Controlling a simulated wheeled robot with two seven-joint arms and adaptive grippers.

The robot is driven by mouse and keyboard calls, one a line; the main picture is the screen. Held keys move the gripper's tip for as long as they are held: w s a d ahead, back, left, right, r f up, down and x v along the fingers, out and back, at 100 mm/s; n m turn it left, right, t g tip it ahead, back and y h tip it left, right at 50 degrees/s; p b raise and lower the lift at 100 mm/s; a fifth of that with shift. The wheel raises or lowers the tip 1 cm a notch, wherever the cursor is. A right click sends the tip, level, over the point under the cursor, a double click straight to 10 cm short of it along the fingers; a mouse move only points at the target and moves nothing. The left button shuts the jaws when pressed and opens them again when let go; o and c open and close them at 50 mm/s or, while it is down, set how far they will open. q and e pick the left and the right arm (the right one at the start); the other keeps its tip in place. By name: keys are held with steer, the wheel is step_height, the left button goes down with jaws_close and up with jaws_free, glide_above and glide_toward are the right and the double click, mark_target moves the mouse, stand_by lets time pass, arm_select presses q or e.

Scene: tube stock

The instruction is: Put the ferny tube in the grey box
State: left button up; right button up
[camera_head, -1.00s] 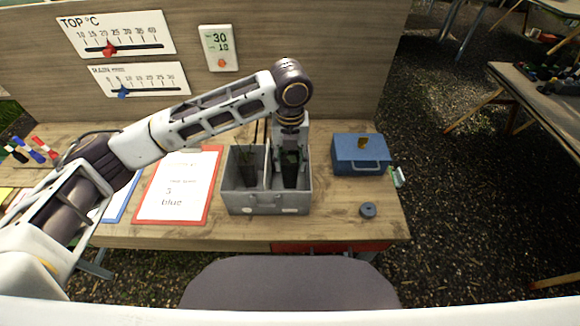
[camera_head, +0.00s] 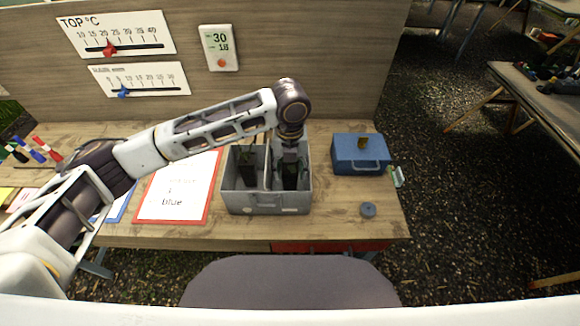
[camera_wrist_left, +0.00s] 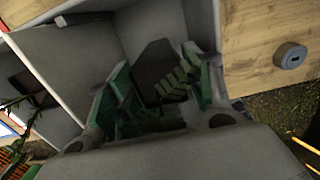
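The grey box (camera_head: 268,202) stands on the table and has two compartments. My left gripper (camera_head: 290,166) reaches down into its right compartment. The ferny tube (camera_head: 290,181), dark with green fronds, stands in that compartment under the gripper. In the left wrist view the dark tube (camera_wrist_left: 153,62) and its fronds lie between the two green-padded fingers (camera_wrist_left: 160,85). Whether the fingers press on it cannot be told. Another dark tube (camera_head: 247,167) is in the left compartment. My right gripper is not in view.
A blue box (camera_head: 360,158) with a handle stands right of the grey box. A red-framed sheet (camera_head: 176,190) lies to the left. The wooden back panel (camera_head: 300,50) rises behind.

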arm_select(q)
steer(key=shift+r, duration=0.1)
step_height(320, 180, up, 12)
stand_by(1.0)
